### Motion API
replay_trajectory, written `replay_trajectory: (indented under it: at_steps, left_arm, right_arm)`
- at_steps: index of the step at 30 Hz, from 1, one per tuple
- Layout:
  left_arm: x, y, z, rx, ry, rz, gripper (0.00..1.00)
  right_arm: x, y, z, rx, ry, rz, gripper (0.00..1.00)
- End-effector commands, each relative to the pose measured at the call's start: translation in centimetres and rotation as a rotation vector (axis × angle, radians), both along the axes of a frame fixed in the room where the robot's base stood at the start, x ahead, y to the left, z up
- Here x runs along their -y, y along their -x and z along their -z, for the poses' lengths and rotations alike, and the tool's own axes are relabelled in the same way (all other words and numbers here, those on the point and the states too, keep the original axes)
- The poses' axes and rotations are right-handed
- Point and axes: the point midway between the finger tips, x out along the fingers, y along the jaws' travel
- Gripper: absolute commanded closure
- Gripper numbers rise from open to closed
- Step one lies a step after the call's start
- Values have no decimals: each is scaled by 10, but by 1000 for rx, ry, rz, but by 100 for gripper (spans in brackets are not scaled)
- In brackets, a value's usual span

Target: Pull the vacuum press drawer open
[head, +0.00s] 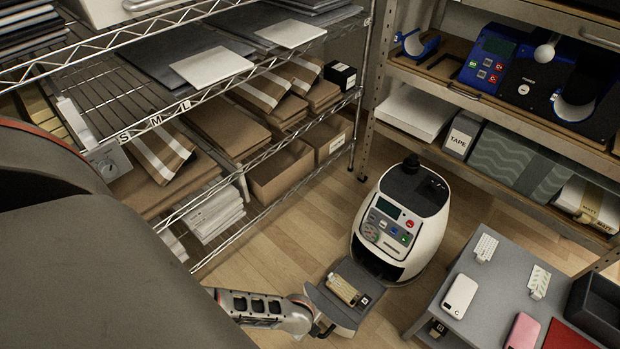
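The vacuum press (402,222) is a white, rounded machine with a black top and a button panel, standing on the wooden floor. Its grey drawer (322,301) sticks out of the lower front, towards the bottom of the view. A tan and dark phone-sized piece and a small black labelled block (364,300) lie in the drawer. My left gripper (321,330) is at the drawer's near left front edge, its arm coming in from the left. Its fingers are small and dark, and I cannot tell if they close on a handle. My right gripper is not in view.
A wire shelf rack (246,168) with boxes and folded stock stands left of the press. A grey table (487,290) with phone cases stands close on the right. A wooden shelf unit (510,112) with a blue mug press is behind. Some floor is clear around the drawer.

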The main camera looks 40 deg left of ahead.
Motion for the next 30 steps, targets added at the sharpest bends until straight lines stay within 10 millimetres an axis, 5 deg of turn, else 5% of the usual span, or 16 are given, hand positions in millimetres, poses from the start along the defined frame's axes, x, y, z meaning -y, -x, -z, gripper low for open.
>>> replay_trajectory:
  at_steps: [12, 15, 30]
  left_arm:
    - [-1, 3, 2, -5, -2, 1, 100]
    - [-1, 3, 2, -5, -2, 1, 72]
    - [0, 2, -7, -1, 1, -1, 72]
  right_arm:
    - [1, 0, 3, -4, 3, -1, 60]
    - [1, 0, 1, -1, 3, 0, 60]
    - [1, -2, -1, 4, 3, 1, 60]
